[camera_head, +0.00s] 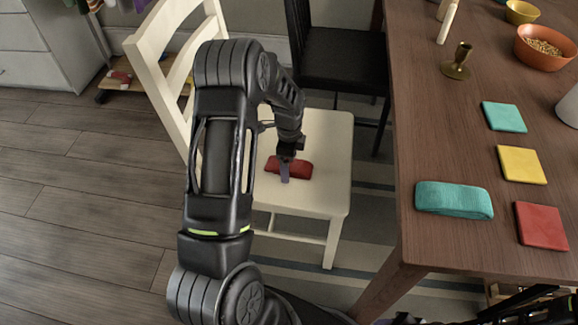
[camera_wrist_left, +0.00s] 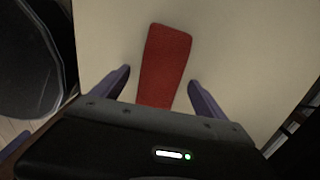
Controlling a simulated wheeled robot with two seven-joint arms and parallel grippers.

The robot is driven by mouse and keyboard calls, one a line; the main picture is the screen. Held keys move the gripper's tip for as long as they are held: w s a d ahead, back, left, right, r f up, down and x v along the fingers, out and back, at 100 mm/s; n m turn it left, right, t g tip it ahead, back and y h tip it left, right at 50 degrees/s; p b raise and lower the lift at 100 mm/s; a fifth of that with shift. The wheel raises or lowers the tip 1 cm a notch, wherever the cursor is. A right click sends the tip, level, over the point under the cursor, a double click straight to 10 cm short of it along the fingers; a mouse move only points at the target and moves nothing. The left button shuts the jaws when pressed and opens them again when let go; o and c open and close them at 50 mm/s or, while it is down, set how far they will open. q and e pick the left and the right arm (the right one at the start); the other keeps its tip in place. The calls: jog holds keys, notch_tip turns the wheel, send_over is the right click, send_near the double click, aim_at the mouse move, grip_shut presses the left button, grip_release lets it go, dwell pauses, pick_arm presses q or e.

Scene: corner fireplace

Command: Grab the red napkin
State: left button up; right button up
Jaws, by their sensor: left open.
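The red napkin (camera_head: 303,170) is a flat folded strip lying on the seat of the cream chair (camera_head: 325,135). My left gripper (camera_head: 285,172) is at the napkin, reaching down from above. In the left wrist view the napkin (camera_wrist_left: 166,65) lies between the two purple fingers of my left gripper (camera_wrist_left: 158,85). The fingers are open, with a gap on each side of the napkin. The napkin's near end is hidden behind the gripper body. My right gripper is not clearly seen; only a dark part of my body shows at the bottom right of the head view.
A brown table (camera_head: 430,140) stands right of the chair. It holds a teal folded napkin (camera_head: 454,200), red (camera_head: 541,226), yellow (camera_head: 522,164) and teal (camera_head: 504,117) squares, a brass candlestick (camera_head: 458,62) and an orange bowl (camera_head: 545,46). A black chair (camera_head: 343,58) stands behind.

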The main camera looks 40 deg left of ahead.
pick_arm(q)
jog(key=shift+c, duration=0.4)
jog(key=c, duration=1.4)
